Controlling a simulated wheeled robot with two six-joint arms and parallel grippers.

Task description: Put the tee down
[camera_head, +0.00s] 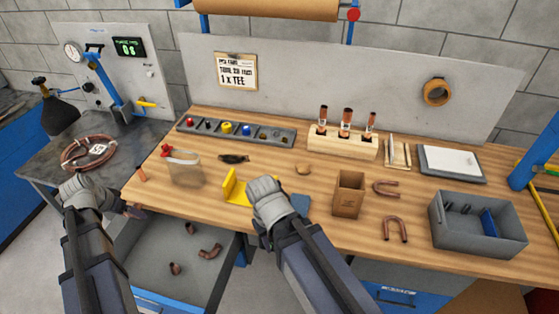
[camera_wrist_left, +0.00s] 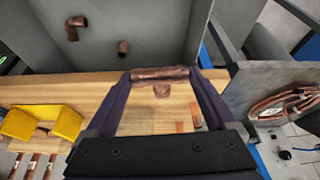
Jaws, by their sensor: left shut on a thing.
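The copper tee (camera_wrist_left: 160,74) is held between the two fingertips of my left gripper (camera_wrist_left: 158,77) in the left wrist view. Its straight run spans the fingers and its short branch points toward the wooden bench. The tee is near the bench's front left edge; I cannot tell whether it touches the wood. In the head view my left gripper (camera_head: 130,210) is at that edge and mostly hides the tee. My right gripper (camera_head: 275,205) is over the bench front beside a yellow V-block (camera_head: 235,186); its fingers are hidden.
An orange-brown piece (camera_head: 141,173) stands near the bench's left edge. Below the front edge is an open grey drawer (camera_head: 150,265) with several copper elbows. A cardboard box (camera_head: 348,193) and grey bin (camera_head: 478,224) are right.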

